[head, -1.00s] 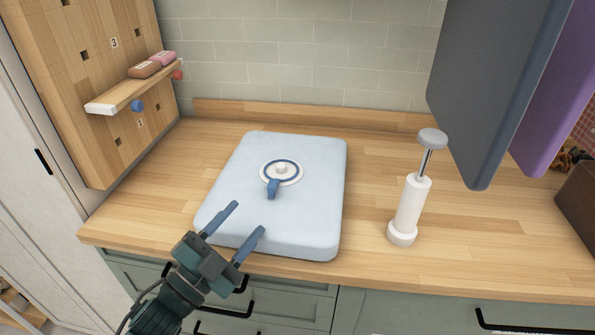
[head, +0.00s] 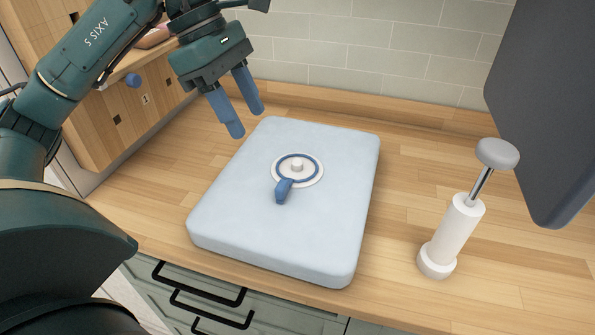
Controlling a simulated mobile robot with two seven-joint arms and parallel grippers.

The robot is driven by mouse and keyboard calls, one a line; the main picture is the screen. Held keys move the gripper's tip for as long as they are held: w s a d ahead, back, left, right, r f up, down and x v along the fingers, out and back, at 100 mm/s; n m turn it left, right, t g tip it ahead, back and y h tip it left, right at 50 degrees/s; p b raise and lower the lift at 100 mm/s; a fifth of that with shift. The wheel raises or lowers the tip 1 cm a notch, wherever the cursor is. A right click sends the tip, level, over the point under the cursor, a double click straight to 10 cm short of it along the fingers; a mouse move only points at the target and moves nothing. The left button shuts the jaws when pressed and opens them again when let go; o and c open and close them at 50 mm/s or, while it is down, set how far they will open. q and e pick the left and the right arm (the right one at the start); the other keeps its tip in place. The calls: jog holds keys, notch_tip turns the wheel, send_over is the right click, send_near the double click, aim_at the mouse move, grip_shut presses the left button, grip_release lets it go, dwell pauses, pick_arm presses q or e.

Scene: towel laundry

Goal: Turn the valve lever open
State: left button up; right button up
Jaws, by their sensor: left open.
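The valve lever (head: 283,190) is a short blue handle on a white round dial with a blue ring (head: 316,172). It points toward the front of the counter, slightly left. The dial sits on top of a pale blue, flat box (head: 250,235) on the wooden counter. My left gripper (head: 249,124) is open and empty, with blue fingers pointing down. It is above the box's back left corner, up and left of the lever and apart from it. My right gripper does not show.
A white pump-like cylinder with a grey knob (head: 453,230) stands right of the box. A dark grey hanging panel (head: 545,110) is at the upper right. The counter between box and cylinder is clear.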

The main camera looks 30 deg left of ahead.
aim_at(281, 184)
pick_arm(q)
jog(key=x, duration=1.3)
jog(key=shift+s, duration=0.15)
grip_shut()
